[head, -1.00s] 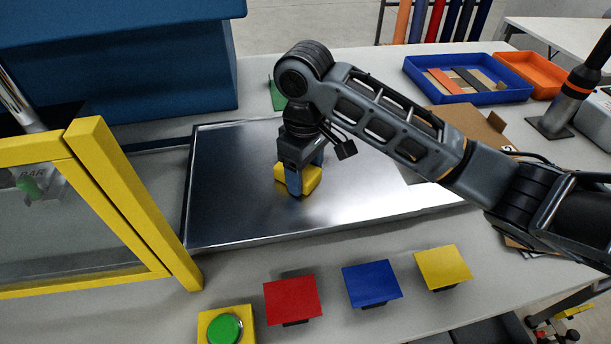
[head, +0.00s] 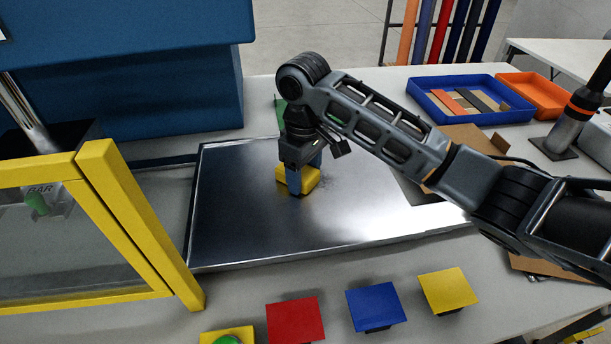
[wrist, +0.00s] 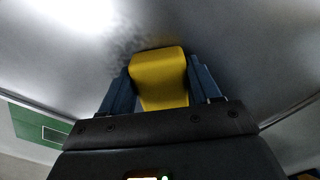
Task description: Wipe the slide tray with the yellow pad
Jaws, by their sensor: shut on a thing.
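The slide tray (head: 240,220) is a wide shiny metal sheet with a low rim, lying on the bench in the middle of the head view. My gripper (head: 297,182) points down over its upper middle part. It is shut on the yellow pad (head: 312,178), with a blue finger on each side; the pad also shows between the fingers in the wrist view (wrist: 160,80). The pad is at the tray surface and looks to be touching it. A dark speckled smudge (wrist: 125,47) shows on the tray just beyond the pad in the wrist view.
A yellow-framed clear guard (head: 140,225) stands left of the tray, and a large blue housing (head: 130,90) behind it. Red (head: 295,320), blue (head: 376,308) and yellow (head: 447,290) plates stand in front. A blue bin (head: 470,112) and cardboard (head: 470,140) are at the right.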

